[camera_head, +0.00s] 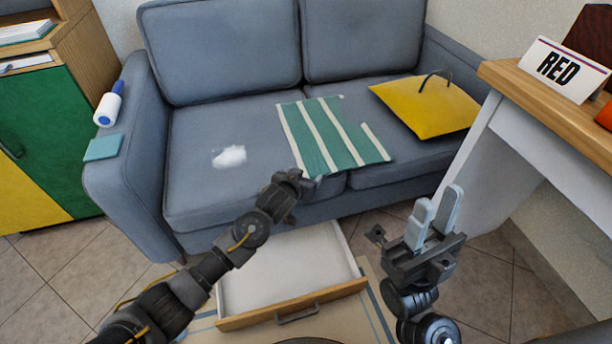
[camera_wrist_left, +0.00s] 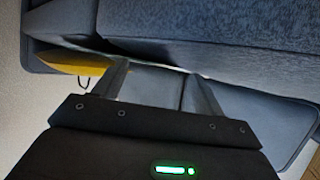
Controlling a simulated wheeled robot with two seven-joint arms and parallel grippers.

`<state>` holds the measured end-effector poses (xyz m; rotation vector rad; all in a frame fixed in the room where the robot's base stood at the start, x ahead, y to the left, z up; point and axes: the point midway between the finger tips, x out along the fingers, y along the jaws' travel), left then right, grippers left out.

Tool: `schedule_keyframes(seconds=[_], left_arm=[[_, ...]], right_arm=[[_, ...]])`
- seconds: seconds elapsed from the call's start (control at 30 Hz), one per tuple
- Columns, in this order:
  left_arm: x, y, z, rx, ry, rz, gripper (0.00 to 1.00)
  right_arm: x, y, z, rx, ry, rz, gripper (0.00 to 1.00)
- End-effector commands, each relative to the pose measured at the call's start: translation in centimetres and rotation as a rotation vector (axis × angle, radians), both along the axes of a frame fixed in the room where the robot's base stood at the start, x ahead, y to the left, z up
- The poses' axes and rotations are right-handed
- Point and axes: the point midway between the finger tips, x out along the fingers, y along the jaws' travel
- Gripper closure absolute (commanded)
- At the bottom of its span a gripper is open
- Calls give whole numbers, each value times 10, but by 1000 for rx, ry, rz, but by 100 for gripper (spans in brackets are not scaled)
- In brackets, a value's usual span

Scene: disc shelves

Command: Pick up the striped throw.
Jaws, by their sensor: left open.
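The striped throw (camera_head: 333,137), green with cream stripes, lies flat across the middle of the grey-blue sofa seat and reaches toward its front edge. My left gripper (camera_head: 309,184) is at the sofa's front edge, just below the throw's near end in the head view; I cannot tell whether it touches. In the left wrist view its fingers (camera_wrist_left: 162,92) are spread with nothing between them, and the throw is not recognisable there.
A yellow bag-like cushion (camera_head: 428,106) lies right of the throw, and a white crumpled thing (camera_head: 229,156) lies left. An open drawer (camera_head: 290,308) is below the left arm. A wooden-topped desk (camera_head: 540,107) with a RED sign (camera_head: 561,68) stands at the right.

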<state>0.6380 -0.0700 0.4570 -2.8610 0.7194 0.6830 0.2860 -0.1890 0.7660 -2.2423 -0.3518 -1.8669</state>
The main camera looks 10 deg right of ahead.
Motion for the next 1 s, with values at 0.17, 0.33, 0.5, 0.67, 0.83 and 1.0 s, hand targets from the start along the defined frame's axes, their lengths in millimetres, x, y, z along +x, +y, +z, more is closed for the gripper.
schedule_keyframes(seconds=[0.17,0.33,0.5,0.67,0.83,1.0], left_arm=[[0,1,-1,2,2,2,43],[0,2,-1,3,3,3,54],[0,2,-2,3,3,4,65],[0,2,-2,3,3,4,75],[0,2,-2,4,4,5,86],[0,2,-2,4,4,5,97]], right_arm=[[0,0,0,0,0,0,68],[0,0,0,-1,0,0,68],[0,0,0,-1,0,0,68],[0,0,0,-1,0,0,68],[0,0,0,-1,0,0,68],[0,0,0,-1,0,0,68]])
